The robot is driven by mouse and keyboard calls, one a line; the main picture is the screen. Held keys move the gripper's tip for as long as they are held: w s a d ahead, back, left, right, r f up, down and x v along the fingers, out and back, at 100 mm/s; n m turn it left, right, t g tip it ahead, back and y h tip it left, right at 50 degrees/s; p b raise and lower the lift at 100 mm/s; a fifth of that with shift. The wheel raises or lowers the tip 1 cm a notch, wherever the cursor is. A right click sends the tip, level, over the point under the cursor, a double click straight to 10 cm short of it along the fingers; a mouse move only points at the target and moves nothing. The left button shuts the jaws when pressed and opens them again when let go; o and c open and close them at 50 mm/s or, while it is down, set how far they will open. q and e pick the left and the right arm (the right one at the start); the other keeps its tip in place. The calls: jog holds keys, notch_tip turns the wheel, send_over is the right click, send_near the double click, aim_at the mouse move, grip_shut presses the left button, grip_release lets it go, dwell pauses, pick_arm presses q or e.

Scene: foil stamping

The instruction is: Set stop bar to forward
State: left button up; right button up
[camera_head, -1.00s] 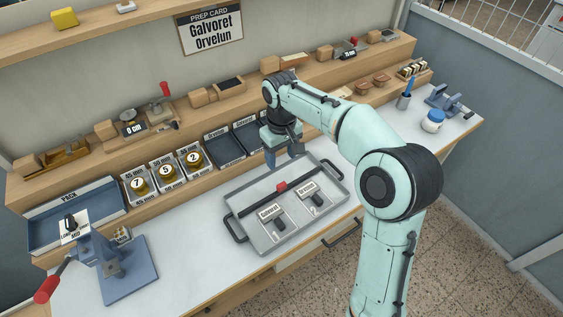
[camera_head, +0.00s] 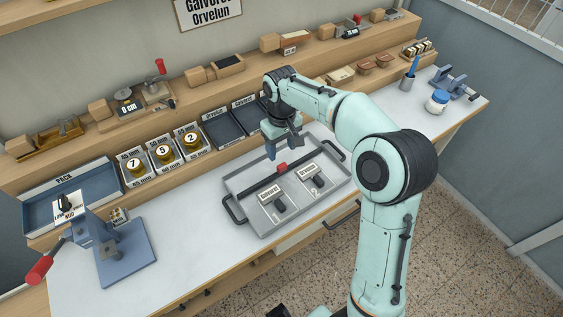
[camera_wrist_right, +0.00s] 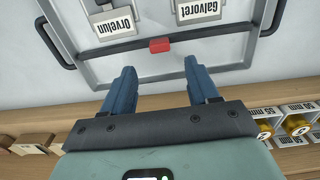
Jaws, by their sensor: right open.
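The stop bar (camera_head: 254,184) is a dark bar lying across the grey tray (camera_head: 232,188), with a red block (camera_head: 281,168) near its middle. Two labelled stamps, Galvoret (camera_head: 270,192) and Orvelun (camera_head: 313,172), sit on the near side of the bar. My right gripper (camera_head: 285,153) is open and empty above the tray's far side, near the red block. In the right wrist view, its two blue fingers (camera_wrist_right: 160,70) are apart, and the red block (camera_wrist_right: 161,45) shows just beyond and between the tips, not touched. My left gripper is not seen.
A blue-grey press (camera_head: 112,250) with a red-tipped lever stands at the left. Coin-like rolls in bins (camera_head: 164,154) and dark trays (camera_head: 222,128) line the back. Bare bench lies between press and tray.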

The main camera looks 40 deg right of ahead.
aim_at(282, 165)
notch_tip(282, 165, down, 7)
jog(key=shift+f+b, duration=0.1)
jog(key=shift+b, duration=0.25)
